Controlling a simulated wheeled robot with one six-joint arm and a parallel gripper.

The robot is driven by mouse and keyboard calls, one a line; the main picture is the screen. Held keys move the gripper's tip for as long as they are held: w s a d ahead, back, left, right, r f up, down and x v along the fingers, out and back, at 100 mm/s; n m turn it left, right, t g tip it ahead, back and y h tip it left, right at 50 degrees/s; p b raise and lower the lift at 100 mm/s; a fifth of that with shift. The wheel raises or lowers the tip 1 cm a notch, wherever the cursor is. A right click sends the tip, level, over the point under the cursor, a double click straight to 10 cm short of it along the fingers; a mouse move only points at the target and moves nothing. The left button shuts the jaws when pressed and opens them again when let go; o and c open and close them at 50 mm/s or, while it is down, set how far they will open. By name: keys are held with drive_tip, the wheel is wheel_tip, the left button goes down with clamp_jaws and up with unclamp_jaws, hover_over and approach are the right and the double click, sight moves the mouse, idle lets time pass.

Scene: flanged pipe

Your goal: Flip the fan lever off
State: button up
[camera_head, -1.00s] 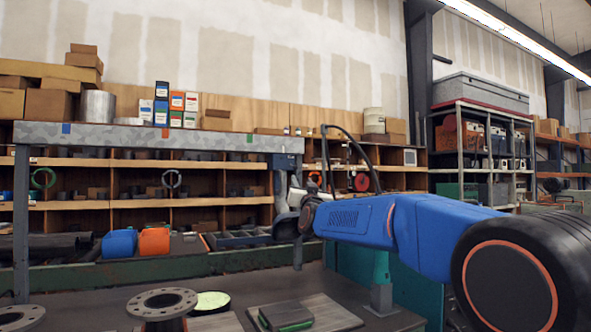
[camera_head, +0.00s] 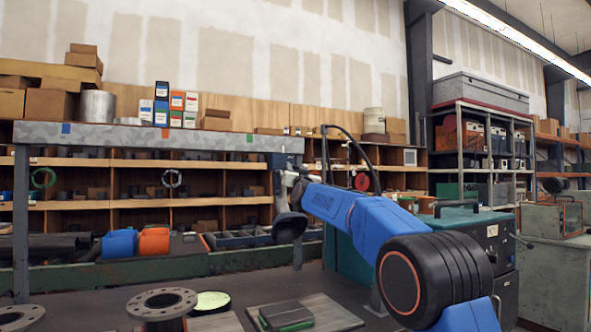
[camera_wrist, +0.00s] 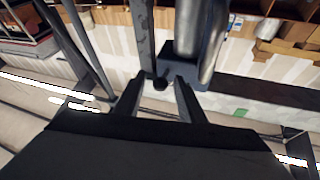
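A small blue-grey box (camera_head: 284,161) hangs under the right end of the overhead beam, partly behind my wrist. I take it for the fan switch box; its lever does not show clearly in the head view. In the wrist view a grey bar (camera_wrist: 142,35) ends near a small dark knob (camera_wrist: 160,83), which may be the lever's end. My gripper (camera_wrist: 160,88) has its two fingers apart, one on each side of the knob. I cannot tell whether they touch it. In the head view my gripper is small and its fingers are not clear.
The grey beam (camera_head: 200,137) crosses above the bench on a post at left. Flanges (camera_head: 161,303) and a dark block (camera_head: 286,315) lie on the bench below. A teal cabinet (camera_head: 470,228) stands behind my arm at right. Shelves fill the back.

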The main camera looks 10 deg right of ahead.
drive_tip(key=shift+w+r, duration=0.2)
drive_tip(key=shift+w, duration=0.3)
drive_tip(key=shift+c, duration=0.6)
clamp_jaws()
drive_tip(key=shift+w+f+m+t+h, duration=0.1)
drive_tip(key=shift+f+m+t+h, duration=0.3)
drive_tip(key=shift+t, duration=0.5)
drive_tip(key=shift+o, duration=0.6)
unclamp_jaws()
